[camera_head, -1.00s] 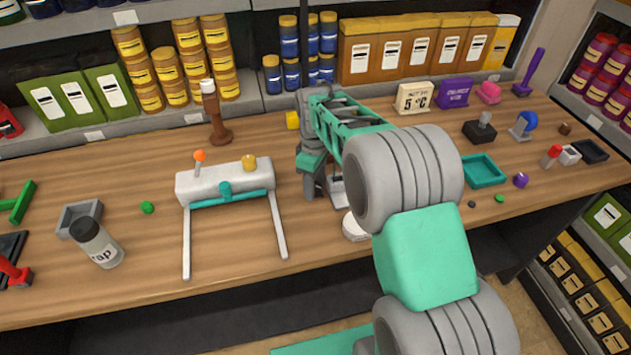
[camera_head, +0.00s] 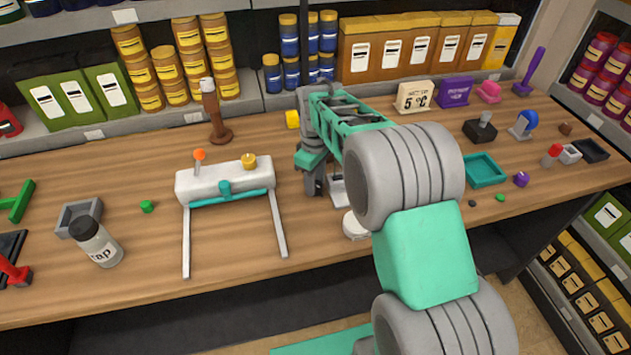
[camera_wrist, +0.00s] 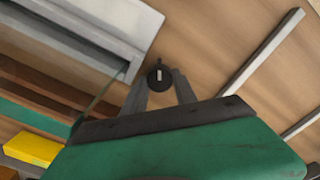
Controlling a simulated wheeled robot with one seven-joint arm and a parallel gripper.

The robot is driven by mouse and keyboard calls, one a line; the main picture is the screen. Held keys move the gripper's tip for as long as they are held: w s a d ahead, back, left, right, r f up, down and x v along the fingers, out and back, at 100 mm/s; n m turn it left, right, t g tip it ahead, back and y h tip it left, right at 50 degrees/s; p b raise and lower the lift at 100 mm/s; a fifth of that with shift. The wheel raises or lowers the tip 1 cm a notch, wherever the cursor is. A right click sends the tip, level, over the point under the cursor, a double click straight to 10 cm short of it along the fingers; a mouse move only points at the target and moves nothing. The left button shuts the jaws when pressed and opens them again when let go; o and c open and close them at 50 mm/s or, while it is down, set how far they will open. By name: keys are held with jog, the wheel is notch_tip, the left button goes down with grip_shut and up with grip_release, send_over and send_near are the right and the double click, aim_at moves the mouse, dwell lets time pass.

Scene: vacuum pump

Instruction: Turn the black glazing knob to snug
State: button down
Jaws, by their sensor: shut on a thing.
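The black glazing knob (camera_wrist: 159,76) shows in the wrist view as a small round dark cap with a pale line on top. My gripper (camera_wrist: 159,82) has its two grey fingers closed on either side of it. In the head view my gripper (camera_head: 314,190) points down at the middle of the bench. The knob is hidden there behind my gripper and arm. A pale grey part (camera_head: 338,192) shows just right of the fingers. A pale box-like body (camera_wrist: 95,30) lies up and left of the knob in the wrist view.
A white cylinder on two long legs (camera_head: 222,184) lies left of my gripper. A white disc (camera_head: 354,226) is close on the right, partly behind my arm. A teal tray (camera_head: 484,170) is further right. The front bench between the legs is clear.

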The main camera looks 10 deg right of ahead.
jog(key=c, duration=1)
grip_release()
jog(key=shift+r, duration=0.1)
notch_tip(320, 180, up, 8)
jog(key=p, duration=0.5)
jog(key=s+r+m+t, duration=0.3)
jog(key=s+r+m, duration=0.2)
jog(key=s+r, duration=0.45)
jog(key=s+m+t, duration=0.1)
jog(key=s+m, duration=0.2)
jog(key=s, duration=0.6)
jog(key=shift+s+f+m+t, duration=0.2)
jog(key=shift+s+m+t, duration=0.1)
jog(key=shift+s, duration=0.1)
